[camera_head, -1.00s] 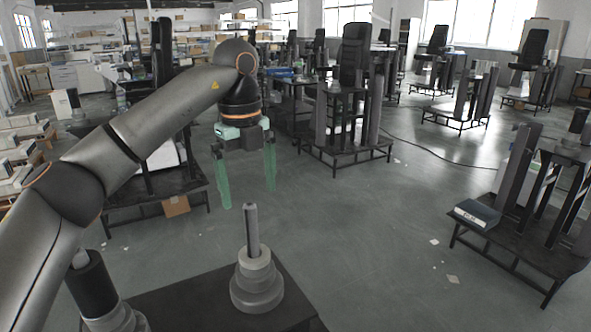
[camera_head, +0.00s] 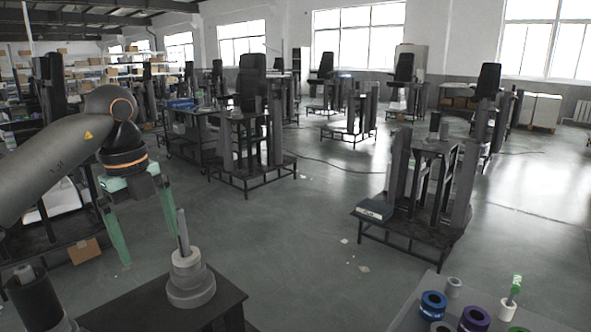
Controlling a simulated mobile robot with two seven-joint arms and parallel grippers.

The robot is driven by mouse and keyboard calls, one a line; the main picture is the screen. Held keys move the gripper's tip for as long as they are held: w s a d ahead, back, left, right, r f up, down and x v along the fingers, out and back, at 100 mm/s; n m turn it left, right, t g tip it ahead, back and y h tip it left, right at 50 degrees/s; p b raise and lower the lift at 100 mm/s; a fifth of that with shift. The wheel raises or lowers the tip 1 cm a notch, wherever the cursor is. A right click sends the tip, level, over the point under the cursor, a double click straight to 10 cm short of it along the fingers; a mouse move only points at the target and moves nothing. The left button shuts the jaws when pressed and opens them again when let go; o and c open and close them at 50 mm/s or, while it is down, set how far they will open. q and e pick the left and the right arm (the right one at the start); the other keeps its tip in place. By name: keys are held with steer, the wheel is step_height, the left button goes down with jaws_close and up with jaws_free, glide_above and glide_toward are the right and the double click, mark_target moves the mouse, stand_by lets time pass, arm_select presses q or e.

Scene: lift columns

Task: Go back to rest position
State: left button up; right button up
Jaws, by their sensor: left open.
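My left gripper (camera_head: 148,247) is at the left of the camera_head view. Its two green fingers point down and stand wide apart, with nothing between them. It appears just left of a grey post with stacked pale and grey rings (camera_head: 191,284) on a dark table (camera_head: 140,308). I cannot tell how far apart in depth they are. My right gripper is not in view.
A light table (camera_head: 410,312) at the lower right holds blue rings (camera_head: 433,304), a purple ring (camera_head: 475,318) and a green-topped peg (camera_head: 514,290). A dark stand with a blue-grey box (camera_head: 374,210) is behind it. Open floor (camera_head: 290,235) lies between.

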arm_select(q)
steer(key=d+f+m+g+h, duration=0.2)
steer(key=d+f+m+h, duration=0.2)
steer(key=d+f, duration=0.55)
steer(key=s+d+n+t+h+p, duration=0.1)
steer(key=s+d+h, duration=0.3)
steer(key=d+h, duration=0.5)
steer(key=s+d+n+h+p, duration=0.1)
steer(key=s+d+h, duration=0.2)
steer(key=d+h, duration=0.5)
steer(key=w+a+f+n+t+y, duration=0.1)
steer(key=a+f+n+t+y, duration=0.3)
steer(key=f+n+t+y, duration=0.45)
steer(key=w+a+f+n+t+y, duration=0.1)
steer(key=a+f+n+t+y, duration=0.2)
steer(key=a+f+n+t, duration=0.45)
steer(key=s+a+f+n+g+y, duration=0.3)
steer(key=s+f+n+y, duration=0.1)
steer(key=s+f, duration=0.4)
steer(key=s+a+f+n+g+y+p, duration=0.1)
steer(key=s+a+f+n+g+y, duration=0.2)
steer(key=s+f, duration=0.6)
steer(key=shift+s+a+f+n+y, duration=0.3)
steer(key=shift+s+a+n+y, duration=0.25)
steer(key=shift+s+n, duration=0.45)
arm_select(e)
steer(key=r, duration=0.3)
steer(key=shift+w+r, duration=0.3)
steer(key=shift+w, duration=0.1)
